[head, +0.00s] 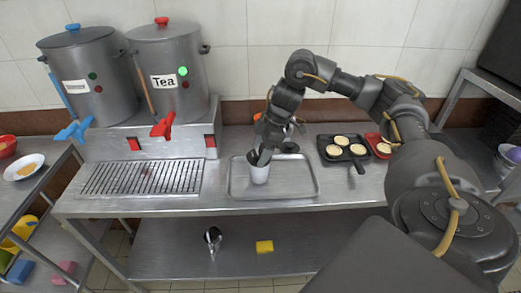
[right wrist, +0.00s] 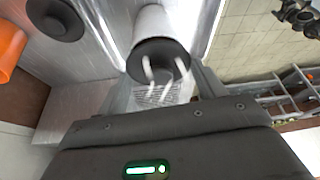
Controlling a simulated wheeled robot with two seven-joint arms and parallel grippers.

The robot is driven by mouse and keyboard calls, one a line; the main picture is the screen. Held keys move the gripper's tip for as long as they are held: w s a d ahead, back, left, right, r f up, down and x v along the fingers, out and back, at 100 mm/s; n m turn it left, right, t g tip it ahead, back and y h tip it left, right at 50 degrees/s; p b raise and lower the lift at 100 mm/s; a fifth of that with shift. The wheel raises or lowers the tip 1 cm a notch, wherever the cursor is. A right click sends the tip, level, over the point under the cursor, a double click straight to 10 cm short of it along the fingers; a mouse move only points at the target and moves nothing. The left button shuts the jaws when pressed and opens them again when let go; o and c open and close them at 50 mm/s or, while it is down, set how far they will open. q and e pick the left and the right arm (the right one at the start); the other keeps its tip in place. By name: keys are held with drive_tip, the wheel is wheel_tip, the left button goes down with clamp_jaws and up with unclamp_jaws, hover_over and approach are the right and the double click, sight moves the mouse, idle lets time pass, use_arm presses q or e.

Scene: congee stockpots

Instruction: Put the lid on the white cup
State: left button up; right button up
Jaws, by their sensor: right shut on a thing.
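The white cup (head: 260,174) stands upright on the metal tray (head: 303,188). In the right wrist view the cup (right wrist: 152,20) shows with a dark round top and pale streaks like steam over it. A dark round lid with a knob (right wrist: 55,18) lies apart from the cup; in the head view the lid (head: 289,147) is just right of the gripper and partly hidden. My left gripper is not in view.
Two grey stockpots (head: 82,75) stand at the back left, one labelled Tea (head: 168,65), above a drain grate (head: 140,178). A black pan (head: 343,152) with round pale items lies right of the tray. An orange object (right wrist: 8,48) is near the lid.

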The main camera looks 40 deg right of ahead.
drive_tip(key=shift+r+p, duration=0.1)
drive_tip(key=shift+p, duration=0.65)
idle(0.8)
drive_tip(key=shift+f+p, duration=0.25)
drive_tip(key=shift+p, duration=0.15)
idle(0.8)
drive_tip(key=shift+p, duration=0.4)
idle(0.4)
drive_tip(key=o, duration=1.1)
drive_tip(key=shift+o, duration=0.2)
drive_tip(key=shift+r, duration=0.15)
wheel_tip(320, 180, up, 7)
drive_tip(key=p, duration=0.7)
drive_tip(key=shift+p, duration=0.35)
